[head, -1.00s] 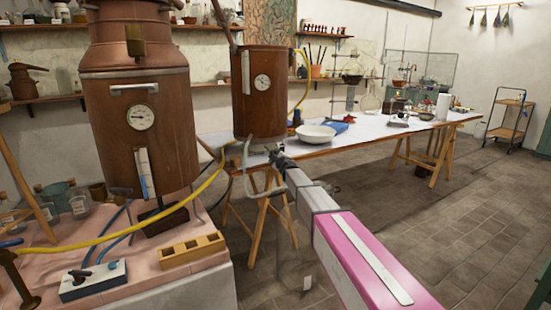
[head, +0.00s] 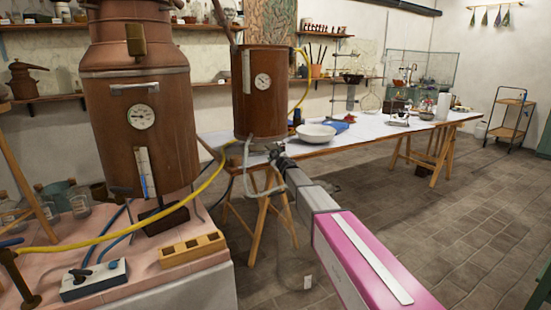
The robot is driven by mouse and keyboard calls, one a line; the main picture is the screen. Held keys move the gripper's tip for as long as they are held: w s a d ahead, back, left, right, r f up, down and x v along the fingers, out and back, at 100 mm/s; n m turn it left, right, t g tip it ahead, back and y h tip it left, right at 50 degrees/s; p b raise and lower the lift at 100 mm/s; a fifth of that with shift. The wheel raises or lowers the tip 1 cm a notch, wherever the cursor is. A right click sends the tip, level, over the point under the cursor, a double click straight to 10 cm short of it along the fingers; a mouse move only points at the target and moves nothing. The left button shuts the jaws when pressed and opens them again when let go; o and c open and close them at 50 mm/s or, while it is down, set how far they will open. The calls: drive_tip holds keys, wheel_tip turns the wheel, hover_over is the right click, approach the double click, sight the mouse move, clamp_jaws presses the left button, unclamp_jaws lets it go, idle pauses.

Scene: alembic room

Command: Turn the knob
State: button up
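A small white control box (head: 93,280) lies on the pink tiled bench at the lower left. A dark knob (head: 80,274) sits on its top, with blue cables close behind it. My gripper (head: 262,170) is at the end of my arm near the picture's middle, in front of the worktable's left end and below the smaller copper vessel. It is well to the right of the box and apart from it. Its fingers are small and blend with the grey shapes behind them, so their opening is unclear. I see nothing clearly held.
A large copper still (head: 140,130) stands behind the box. A wooden block with slots (head: 192,250) lies right of it. A yellow hose (head: 120,234) crosses the bench. The smaller copper vessel (head: 262,100) stands on the long worktable (head: 355,137).

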drive_tip(key=o, duration=0.9)
drive_tip(key=shift+s, duration=0.1)
drive_tip(key=v, duration=1)
drive_tip(key=shift+s+d, duration=0.2)
drive_tip(key=shift+s, duration=0.1)
